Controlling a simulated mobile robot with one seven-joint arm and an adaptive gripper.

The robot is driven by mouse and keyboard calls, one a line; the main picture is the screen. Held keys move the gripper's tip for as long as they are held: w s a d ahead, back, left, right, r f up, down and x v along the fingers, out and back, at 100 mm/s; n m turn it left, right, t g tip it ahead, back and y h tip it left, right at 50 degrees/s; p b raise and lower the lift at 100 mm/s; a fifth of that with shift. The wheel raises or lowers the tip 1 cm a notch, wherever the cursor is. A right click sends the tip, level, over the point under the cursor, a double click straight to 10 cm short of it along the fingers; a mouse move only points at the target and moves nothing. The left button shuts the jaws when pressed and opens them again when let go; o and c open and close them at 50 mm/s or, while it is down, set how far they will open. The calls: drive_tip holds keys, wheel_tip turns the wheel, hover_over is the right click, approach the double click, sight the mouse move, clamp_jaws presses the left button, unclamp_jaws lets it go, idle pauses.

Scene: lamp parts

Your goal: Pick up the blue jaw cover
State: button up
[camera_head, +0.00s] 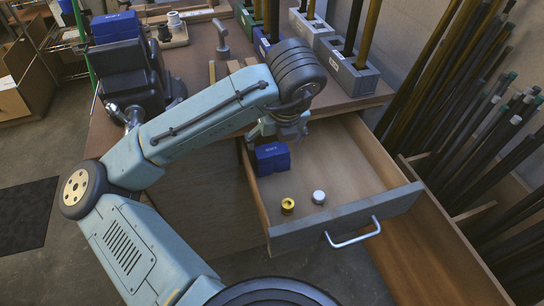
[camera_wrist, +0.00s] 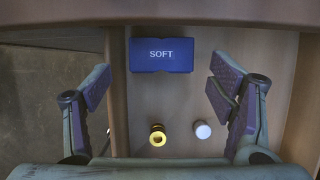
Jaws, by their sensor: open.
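A blue jaw cover marked SOFT (camera_head: 271,158) lies in the open drawer, near its left wall and toward the back. It also shows in the wrist view (camera_wrist: 162,55), at the top centre with its label facing up. My gripper (camera_head: 280,132) is over the back of the drawer, just above or beside the cover; the gap is hard to judge. In the wrist view my gripper (camera_wrist: 162,84) has its fingers spread wide with nothing between the tips. The cover appears ahead of the fingers, apart from them. A second blue block (camera_head: 116,27) sits on the dark vise.
The open drawer (camera_head: 345,226) also holds a yellow ring-shaped part (camera_head: 288,205) and a white cap (camera_head: 318,197) toward its front. The tabletop edge (camera_head: 350,106) overhangs the drawer's back. Holders with upright tubes (camera_head: 350,72) stand on the table. Pole racks fill the right.

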sight(272, 149)
drive_tip(key=x, duration=0.5)
drive_tip(key=shift+d, duration=0.1)
drive_tip(key=shift+c, duration=0.3)
drive_tip(key=c, duration=1.6)
drive_tip(key=shift+o, duration=0.2)
